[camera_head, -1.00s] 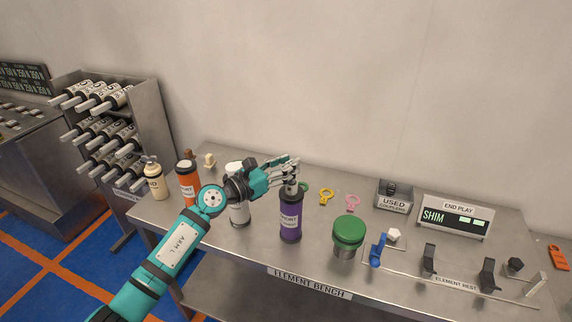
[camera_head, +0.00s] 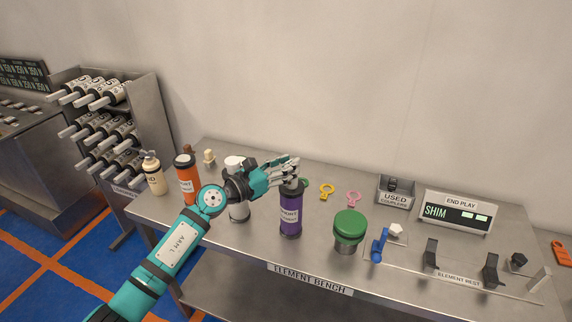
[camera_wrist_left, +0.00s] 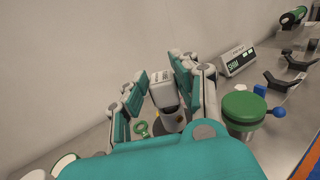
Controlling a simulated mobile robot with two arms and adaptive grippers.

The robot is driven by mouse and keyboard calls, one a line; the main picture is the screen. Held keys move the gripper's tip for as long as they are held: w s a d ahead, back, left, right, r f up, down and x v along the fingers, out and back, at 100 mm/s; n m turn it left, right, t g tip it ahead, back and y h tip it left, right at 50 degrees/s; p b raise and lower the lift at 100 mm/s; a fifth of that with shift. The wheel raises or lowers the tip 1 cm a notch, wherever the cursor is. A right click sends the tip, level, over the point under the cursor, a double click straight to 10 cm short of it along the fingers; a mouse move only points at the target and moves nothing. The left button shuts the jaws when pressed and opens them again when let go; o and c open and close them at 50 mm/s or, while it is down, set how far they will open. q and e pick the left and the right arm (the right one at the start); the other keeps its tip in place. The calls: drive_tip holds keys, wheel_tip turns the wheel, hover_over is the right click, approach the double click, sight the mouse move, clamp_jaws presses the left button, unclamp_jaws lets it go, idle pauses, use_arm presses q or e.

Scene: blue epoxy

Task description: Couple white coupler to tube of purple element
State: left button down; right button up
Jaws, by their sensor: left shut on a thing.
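The purple element (camera_head: 290,215) stands upright on the bench, its top end close under my left gripper. My left gripper (camera_head: 288,170) is over it, with its fingers closed around a white coupler (camera_wrist_left: 162,92), which shows between the fingers in the left wrist view. A pale tube-like part (camera_wrist_left: 171,120) shows just below the coupler there. Fingers hide most of the joint in the head view, so I cannot tell whether the coupler is seated on the tube. My right gripper is not in view.
On the bench (camera_head: 225,268), an orange element (camera_head: 187,182), a white element (camera_head: 239,213) and a cream bottle (camera_head: 154,177) stand left. A green-capped post (camera_head: 349,226), blue lever (camera_head: 379,246), used couplers bin (camera_head: 395,193) and end-play display (camera_head: 457,212) stand right. Yellow (camera_head: 327,191) and pink (camera_head: 353,198) rings lie behind.

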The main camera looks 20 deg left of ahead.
use_arm(q)
drive_tip(key=shift+f, duration=0.35)
drive_tip(key=c, duration=0.9)
unclamp_jaws()
drive_tip(key=shift+v, duration=2.5)
drive_tip(key=v, duration=1.2)
